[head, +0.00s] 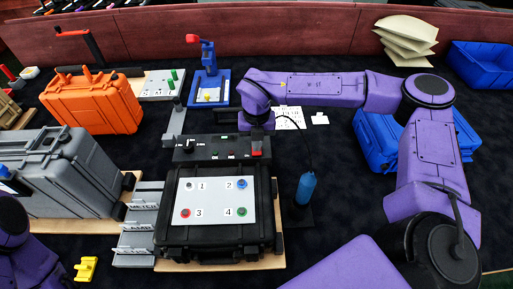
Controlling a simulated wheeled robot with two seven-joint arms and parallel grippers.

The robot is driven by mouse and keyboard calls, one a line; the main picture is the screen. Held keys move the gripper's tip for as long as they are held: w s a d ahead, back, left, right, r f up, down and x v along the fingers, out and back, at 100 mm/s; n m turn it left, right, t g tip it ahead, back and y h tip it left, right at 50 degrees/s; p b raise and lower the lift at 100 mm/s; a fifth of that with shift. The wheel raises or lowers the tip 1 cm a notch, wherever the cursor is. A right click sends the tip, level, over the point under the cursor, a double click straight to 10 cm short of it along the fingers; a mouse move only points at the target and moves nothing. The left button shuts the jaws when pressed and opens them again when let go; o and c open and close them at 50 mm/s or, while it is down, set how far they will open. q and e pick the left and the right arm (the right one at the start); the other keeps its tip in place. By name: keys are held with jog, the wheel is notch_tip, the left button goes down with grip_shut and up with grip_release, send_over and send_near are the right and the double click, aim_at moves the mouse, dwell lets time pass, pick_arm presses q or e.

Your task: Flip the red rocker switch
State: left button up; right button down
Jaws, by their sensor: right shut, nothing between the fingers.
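A black control panel (212,154) stands behind the black case in the middle of the table. A small red part, which looks like the red rocker switch (257,149), shows at the panel's right end. My right arm reaches over from the right, and its gripper (257,133) points down just above and behind the red part. Its fingers are shut and empty. I cannot tell whether they touch the switch or which way it is tipped. Only a purple part of my left arm shows at the lower left; its gripper is out of view.
A black case (174,212) with a white plate numbered 1 to 4 stands in front of the panel. An orange case (95,103) and a grey case (60,170) are left. A blue cylinder (306,188) stands right of the black case. Blue bins (484,66) are further right.

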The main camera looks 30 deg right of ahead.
jog(key=shift+f+b, duration=0.65)
jog(key=shift+f, duration=0.35)
dwell(0.8)
jog(key=shift+r, duration=0.15)
notch_tip(320, 180, up, 7)
jog(key=p, duration=0.6)
